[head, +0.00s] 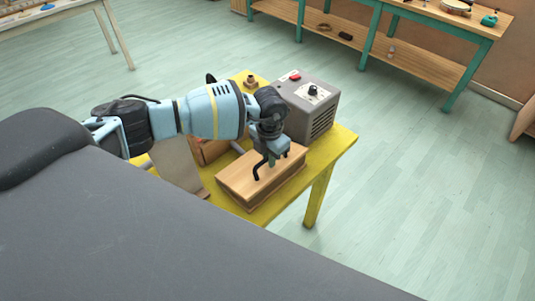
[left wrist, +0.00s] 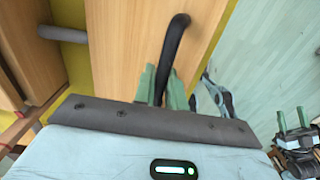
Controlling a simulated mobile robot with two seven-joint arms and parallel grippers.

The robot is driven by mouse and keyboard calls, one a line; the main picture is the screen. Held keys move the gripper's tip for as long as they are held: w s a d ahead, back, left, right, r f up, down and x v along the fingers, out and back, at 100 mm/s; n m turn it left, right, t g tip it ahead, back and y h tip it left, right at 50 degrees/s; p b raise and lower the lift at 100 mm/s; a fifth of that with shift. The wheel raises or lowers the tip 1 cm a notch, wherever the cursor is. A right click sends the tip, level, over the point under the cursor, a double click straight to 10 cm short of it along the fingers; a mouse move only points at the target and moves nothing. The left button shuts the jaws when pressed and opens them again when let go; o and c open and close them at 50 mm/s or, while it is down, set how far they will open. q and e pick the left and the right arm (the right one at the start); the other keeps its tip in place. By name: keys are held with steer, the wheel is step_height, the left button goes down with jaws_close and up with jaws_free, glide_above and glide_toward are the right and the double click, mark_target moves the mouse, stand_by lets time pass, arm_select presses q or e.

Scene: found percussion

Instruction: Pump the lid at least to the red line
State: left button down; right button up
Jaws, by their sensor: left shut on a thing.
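A wooden box with a pale wooden lid (head: 240,180) sits on the yellow table. The lid carries a bent black handle (head: 257,172). My left gripper (head: 272,160) is over the lid, pointing down, and is shut on the handle. In the left wrist view the green fingers (left wrist: 160,88) flank the black handle (left wrist: 175,42) above the wooden lid (left wrist: 120,50). I cannot make out a red line for certain in either view. My right gripper (left wrist: 293,120) shows at the right edge of the left wrist view, fingers apart and empty, away from the box.
A grey machine (head: 312,100) with a red button and black knob stands behind the box on the yellow table (head: 342,145). A grey pipe (left wrist: 62,34) runs beside the box. Benches with items stand at the back. The floor to the right is clear.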

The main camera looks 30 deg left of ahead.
mark_target(274, 169)
arm_select(q)
steer(key=shift+s+d+f, duration=0.15)
steer(key=shift+d, duration=0.05)
steer(key=shift+s+d+f, duration=0.15)
steer(key=shift+d+f, duration=0.3)
steer(key=shift+f, duration=0.25)
steer(key=shift+s+d+f, duration=0.15)
steer(key=shift+d+f, duration=0.3)
steer(key=shift+f, duration=0.4)
steer(key=shift+r, duration=0.1)
steer(key=shift+w+a+r, duration=0.1)
steer(key=shift+a+r, duration=0.15)
steer(key=shift+r, duration=0.2)
steer(key=shift+w+a+r, duration=0.1)
steer(key=shift+a+r, duration=0.1)
steer(key=shift+r, duration=0.35)
